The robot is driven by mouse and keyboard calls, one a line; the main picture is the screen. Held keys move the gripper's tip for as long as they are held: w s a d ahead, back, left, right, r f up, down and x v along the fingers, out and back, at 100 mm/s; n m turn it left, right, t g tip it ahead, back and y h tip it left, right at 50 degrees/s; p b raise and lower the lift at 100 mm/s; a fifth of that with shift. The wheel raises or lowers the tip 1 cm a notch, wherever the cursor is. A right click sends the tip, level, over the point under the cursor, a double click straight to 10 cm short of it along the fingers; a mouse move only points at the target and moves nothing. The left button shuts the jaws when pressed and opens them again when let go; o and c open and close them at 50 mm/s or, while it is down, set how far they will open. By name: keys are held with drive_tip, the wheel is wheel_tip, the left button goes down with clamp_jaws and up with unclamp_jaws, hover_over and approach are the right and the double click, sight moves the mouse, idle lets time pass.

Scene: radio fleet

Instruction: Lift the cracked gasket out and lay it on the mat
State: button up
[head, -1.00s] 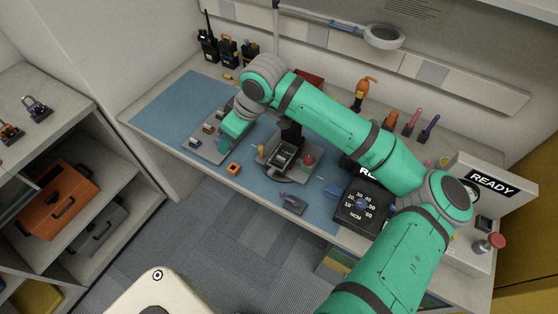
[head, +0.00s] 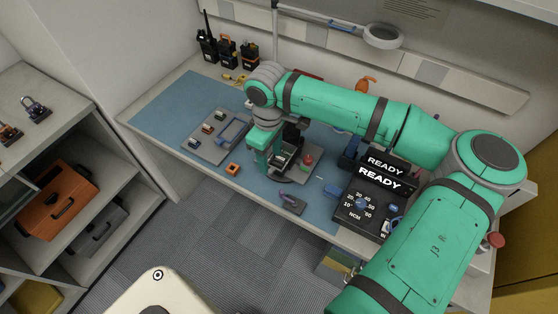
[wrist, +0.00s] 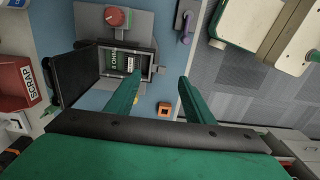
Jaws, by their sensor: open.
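The open radio case (wrist: 152,58) sits on a grey fixture on the blue mat (head: 165,112), with its dark lid (wrist: 75,76) swung to the side. In the wrist view, a labelled inner part shows inside the case. I cannot make out the cracked gasket or its crack; the case rim is dark and small. My gripper (wrist: 159,78) is open and empty, its fingers pointing toward the case. One fingertip overlaps the case's near edge in the wrist view; contact cannot be told. In the head view my gripper (head: 265,162) is just left of the case.
A grey parts tray (head: 205,150) lies left on the mat. An orange square piece (head: 232,169) lies near the front edge. A grey holder with a purple-handled tool (head: 292,203) is right of it. A red SCRAP bin (wrist: 20,82) and a READY box (head: 362,200) stand nearby.

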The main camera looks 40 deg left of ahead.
sight(273, 171)
drive_tip(key=shift+w+d+f, duration=0.1)
drive_tip(key=shift+w+f, duration=0.05)
drive_tip(key=shift+f, duration=1.2)
drive_tip(key=shift+w+d+f, duration=0.1)
drive_tip(key=shift+f, duration=1.2)
drive_tip(key=shift+w, duration=0.1)
drive_tip(key=c, duration=1.1)
